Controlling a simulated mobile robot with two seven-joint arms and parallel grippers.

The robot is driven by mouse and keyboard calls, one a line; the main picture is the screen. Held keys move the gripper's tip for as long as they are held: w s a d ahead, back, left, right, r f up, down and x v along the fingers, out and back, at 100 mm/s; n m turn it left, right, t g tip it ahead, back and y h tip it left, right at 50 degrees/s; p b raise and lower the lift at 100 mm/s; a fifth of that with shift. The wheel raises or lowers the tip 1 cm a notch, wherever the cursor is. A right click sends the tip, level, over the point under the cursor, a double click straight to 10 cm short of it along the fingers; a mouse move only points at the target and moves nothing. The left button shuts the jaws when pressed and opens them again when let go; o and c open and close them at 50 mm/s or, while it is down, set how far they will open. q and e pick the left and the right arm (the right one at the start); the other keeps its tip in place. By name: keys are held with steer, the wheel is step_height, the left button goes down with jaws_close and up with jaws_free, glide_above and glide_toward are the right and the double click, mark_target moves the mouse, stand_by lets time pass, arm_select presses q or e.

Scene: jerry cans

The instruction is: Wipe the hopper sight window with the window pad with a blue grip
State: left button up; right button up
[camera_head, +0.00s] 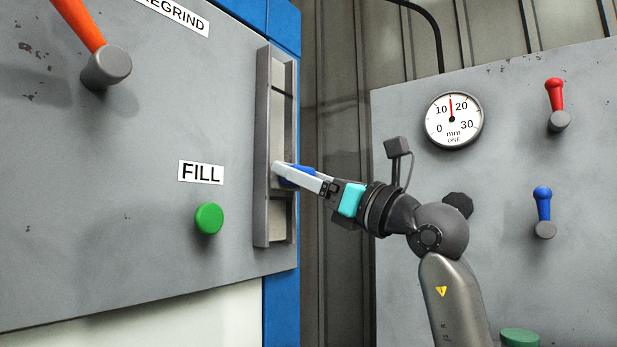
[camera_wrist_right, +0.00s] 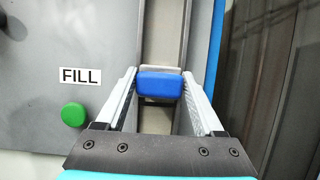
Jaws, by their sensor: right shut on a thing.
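The hopper sight window (camera_head: 282,110) is a tall narrow pane in a grey frame at the right edge of the left panel. It also shows in the right wrist view (camera_wrist_right: 163,40), running upward behind the pad. My right gripper (camera_head: 283,170) is shut on the blue grip of the window pad (camera_wrist_right: 160,84), with one finger on each side. The pad is at the lower half of the window, its pale face toward the pane. The fingers partly hide it in the head view, and I cannot tell whether it touches the pane. My left gripper is not in view.
The left panel has a green button (camera_head: 209,218) under a FILL label (camera_head: 201,173), and an orange lever (camera_head: 82,28). The right panel has a dial gauge (camera_head: 454,121), a red lever (camera_head: 555,95) and a blue lever (camera_head: 542,203). A ribbed wall stands between the panels.

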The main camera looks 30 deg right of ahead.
steer(key=shift+a+f+n+y, duration=0.2)
steer(key=shift+a+n+y, duration=0.15)
steer(key=shift+a, duration=0.35)
steer(key=shift+s+d+f, duration=0.1)
steer(key=shift+s, duration=0.25)
steer(key=shift+c, duration=1.2)
steer(key=shift+s+a+r+b, duration=0.1)
steer(key=shift+s+a+b, duration=0.15)
steer(key=shift+s, duration=0.25)
steer(key=shift+s+a+r+b, duration=0.1)
steer(key=shift+s+b, duration=0.25)
steer(key=shift+s, duration=0.15)
steer(key=s+d, duration=0.1)
steer(key=s+d+b, duration=0.1)
steer(key=s, duration=0.1)
steer(key=shift+d+r, duration=0.1)
steer(key=shift+d, duration=0.05)
steer(key=shift+s+d+b, duration=0.3)
steer(key=shift+s, duration=0.45)
steer(key=shift+s+d+b, duration=0.25)
steer(key=shift+s+b, duration=0.05)
steer(key=shift+s, duration=0.4)
